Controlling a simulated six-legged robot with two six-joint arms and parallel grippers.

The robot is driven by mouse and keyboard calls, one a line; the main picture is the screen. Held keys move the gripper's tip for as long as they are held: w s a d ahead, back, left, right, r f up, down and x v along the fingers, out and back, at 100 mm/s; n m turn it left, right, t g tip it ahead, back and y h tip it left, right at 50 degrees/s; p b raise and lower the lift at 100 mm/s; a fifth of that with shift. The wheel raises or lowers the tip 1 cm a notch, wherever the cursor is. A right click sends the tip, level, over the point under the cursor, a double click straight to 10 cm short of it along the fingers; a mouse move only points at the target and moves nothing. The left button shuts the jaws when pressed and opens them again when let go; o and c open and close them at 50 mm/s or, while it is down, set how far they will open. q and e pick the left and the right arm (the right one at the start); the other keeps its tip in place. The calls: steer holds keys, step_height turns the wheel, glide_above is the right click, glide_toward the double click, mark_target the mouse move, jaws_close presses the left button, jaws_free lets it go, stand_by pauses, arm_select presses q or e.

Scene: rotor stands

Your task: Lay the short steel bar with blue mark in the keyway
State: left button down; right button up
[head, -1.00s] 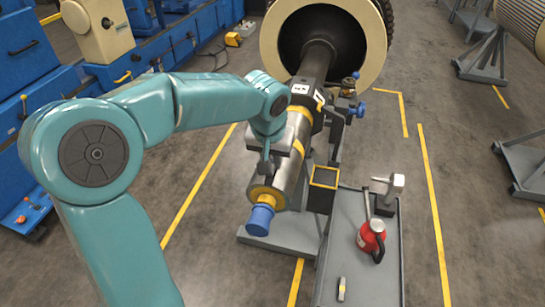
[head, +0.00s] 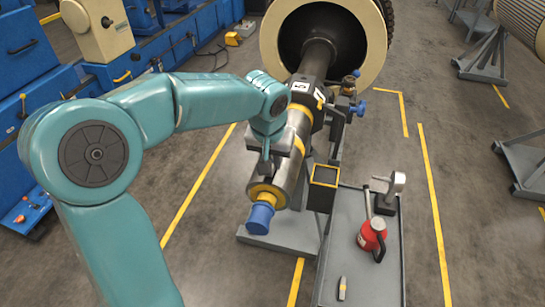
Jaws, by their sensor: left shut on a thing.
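My left gripper (head: 265,168) points down over the steel shaft (head: 291,165) of the rotor, close to its near end. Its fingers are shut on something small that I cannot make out. The keyway is not clear to see; the gripper and wrist cover that part of the shaft. I cannot see a short steel bar with a blue mark in the open. A small grey piece with a yellowish mark (head: 342,288) lies on the grey tray (head: 335,250). My right gripper is not in view.
A yellow-rimmed dark box (head: 325,176) stands close right of the shaft. Open floor lies right of the tray.

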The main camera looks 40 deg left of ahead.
arm_select(q)
steer(key=shift+f+b, duration=0.35)
stand_by(0.6)
steer(key=shift+r, duration=0.15)
stand_by(0.4)
steer(key=c, duration=1)
jaws_free()
steer(key=o, duration=0.6)
steer(key=shift+c, duration=0.2)
